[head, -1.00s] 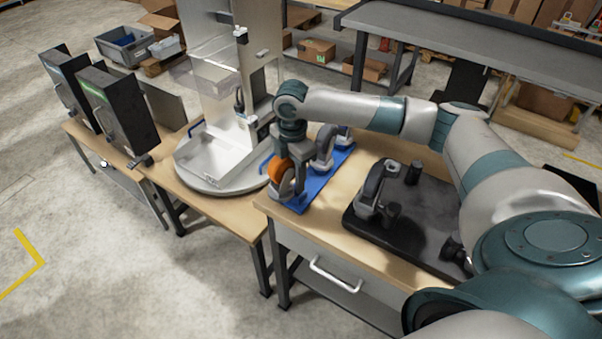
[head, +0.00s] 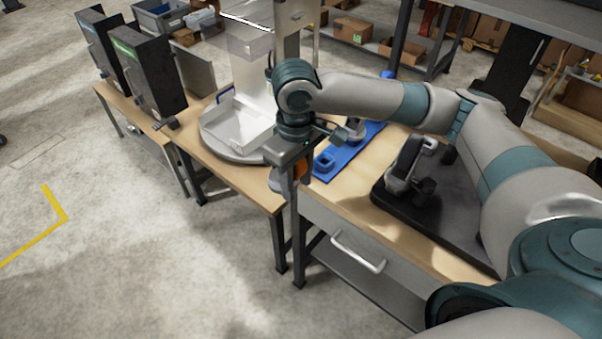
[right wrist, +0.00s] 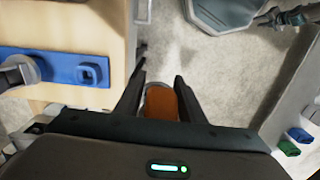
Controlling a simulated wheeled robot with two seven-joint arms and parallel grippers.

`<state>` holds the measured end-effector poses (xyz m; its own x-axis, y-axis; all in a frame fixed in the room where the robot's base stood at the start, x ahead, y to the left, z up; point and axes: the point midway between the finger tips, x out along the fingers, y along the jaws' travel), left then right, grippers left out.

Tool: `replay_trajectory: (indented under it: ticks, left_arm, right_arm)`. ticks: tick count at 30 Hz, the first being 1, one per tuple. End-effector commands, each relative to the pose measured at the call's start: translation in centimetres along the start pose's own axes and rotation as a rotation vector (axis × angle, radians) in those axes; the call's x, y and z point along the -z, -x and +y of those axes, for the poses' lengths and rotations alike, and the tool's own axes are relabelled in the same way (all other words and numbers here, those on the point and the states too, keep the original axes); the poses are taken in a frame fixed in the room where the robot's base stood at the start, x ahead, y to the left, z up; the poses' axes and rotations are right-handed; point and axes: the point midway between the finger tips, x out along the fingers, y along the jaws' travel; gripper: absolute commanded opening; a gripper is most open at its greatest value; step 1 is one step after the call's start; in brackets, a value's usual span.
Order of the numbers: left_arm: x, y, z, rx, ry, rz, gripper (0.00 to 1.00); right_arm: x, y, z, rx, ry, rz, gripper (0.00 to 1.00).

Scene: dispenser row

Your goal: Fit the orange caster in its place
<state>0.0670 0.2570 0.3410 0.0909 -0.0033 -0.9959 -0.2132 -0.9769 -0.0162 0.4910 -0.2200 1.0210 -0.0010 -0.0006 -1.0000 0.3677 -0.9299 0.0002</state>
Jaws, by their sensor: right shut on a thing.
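My right gripper (head: 288,183) is shut on the orange caster (head: 302,170) and hides much of it in the head view. In the right wrist view the orange caster (right wrist: 160,104) sits between the two fingers of the right gripper (right wrist: 158,82), with bare floor beyond it. The caster is off the table, beside the end of the blue board (head: 348,152). An empty blue square socket (head: 325,160) stands on that board, and it shows in the right wrist view (right wrist: 90,74). A grey caster (head: 355,130) stands farther along the board. My left gripper is out of view.
A round turntable with a light tray (head: 235,128) stands on the left table, under a clear-fronted column. Two dark dispenser boxes (head: 148,75) stand farther left. A black mat (head: 435,215) with a dark-and-grey caster (head: 408,165) lies right. A gap separates the tables.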

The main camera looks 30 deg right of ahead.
Motion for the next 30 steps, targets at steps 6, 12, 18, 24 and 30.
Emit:
replay_trajectory:
  ticks: [6, 12, 18, 24, 30]
  left_arm:
    - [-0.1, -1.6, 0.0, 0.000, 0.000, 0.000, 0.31]
    - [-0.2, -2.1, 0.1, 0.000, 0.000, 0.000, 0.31]
    - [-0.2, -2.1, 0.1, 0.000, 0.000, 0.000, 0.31]
    - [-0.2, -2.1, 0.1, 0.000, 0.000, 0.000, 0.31]
    - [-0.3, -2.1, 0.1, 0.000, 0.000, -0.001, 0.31]
  right_arm:
    - [-1.5, -0.1, -1.9, 0.001, -0.232, 0.003, 0.00]
    - [-2.3, 0.0, -2.7, 0.000, -0.353, 0.002, 0.00]
    - [-2.5, 0.1, -2.8, 0.000, -0.379, 0.001, 0.00]
    - [-2.5, 0.1, -2.8, 0.001, -0.378, 0.001, 0.00]
    - [-2.5, 0.1, -2.8, 0.001, -0.378, 0.001, 0.00]
